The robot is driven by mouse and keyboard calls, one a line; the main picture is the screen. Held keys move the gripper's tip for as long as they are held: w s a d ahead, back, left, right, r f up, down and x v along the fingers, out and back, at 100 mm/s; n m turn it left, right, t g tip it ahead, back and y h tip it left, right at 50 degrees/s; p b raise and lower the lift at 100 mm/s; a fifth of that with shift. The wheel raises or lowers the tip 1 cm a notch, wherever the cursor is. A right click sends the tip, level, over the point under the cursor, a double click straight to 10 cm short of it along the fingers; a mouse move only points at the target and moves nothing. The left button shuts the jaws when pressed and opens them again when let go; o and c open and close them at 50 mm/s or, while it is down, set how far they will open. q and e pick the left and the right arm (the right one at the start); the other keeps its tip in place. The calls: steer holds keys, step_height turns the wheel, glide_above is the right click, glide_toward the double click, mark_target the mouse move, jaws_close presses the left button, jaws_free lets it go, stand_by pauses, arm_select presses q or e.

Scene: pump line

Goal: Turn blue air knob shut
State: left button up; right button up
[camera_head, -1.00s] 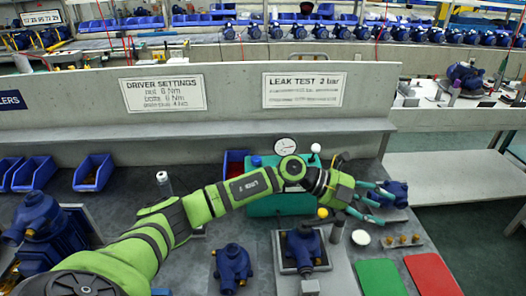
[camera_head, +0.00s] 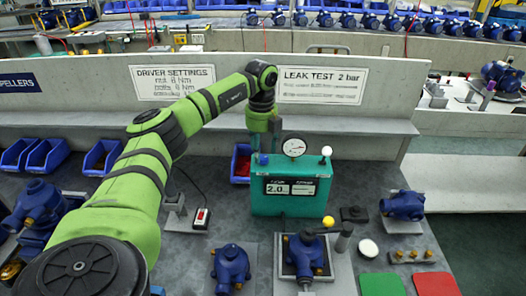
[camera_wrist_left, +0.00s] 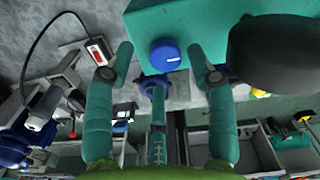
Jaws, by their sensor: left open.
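The blue air knob (camera_head: 262,159) sits at the top left of the teal leak tester (camera_head: 290,205), below my left gripper (camera_head: 264,146). The tester has a display reading 2.0 and a round gauge (camera_head: 294,147) on top. In the left wrist view, the knob (camera_wrist_left: 165,55) shows a short white mark. The open fingers of my left gripper (camera_wrist_left: 160,64) lie to either side of it in the picture. I cannot tell whether they touch it, and I see nothing held. My right gripper is not in view.
A white ball-topped lever (camera_head: 326,151) stands at the tester's right end. A blue bin (camera_head: 240,166) is close behind the knob. A blue pump (camera_head: 305,254) sits in a fixture in front, near a yellow ball (camera_head: 328,221). A cabled box (camera_head: 201,218) lies to the left.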

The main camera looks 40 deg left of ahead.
arm_select(q)
step_height(320, 180, down, 2)
steer(key=shift+d, duration=0.1)
steer(key=shift+w+f, duration=0.3)
steer(key=shift+f, duration=0.05)
steer(key=shift+s+r, duration=0.1)
steer(key=shift+c, duration=0.4)
steer(key=c, duration=1)
steer(key=shift+c, duration=0.2)
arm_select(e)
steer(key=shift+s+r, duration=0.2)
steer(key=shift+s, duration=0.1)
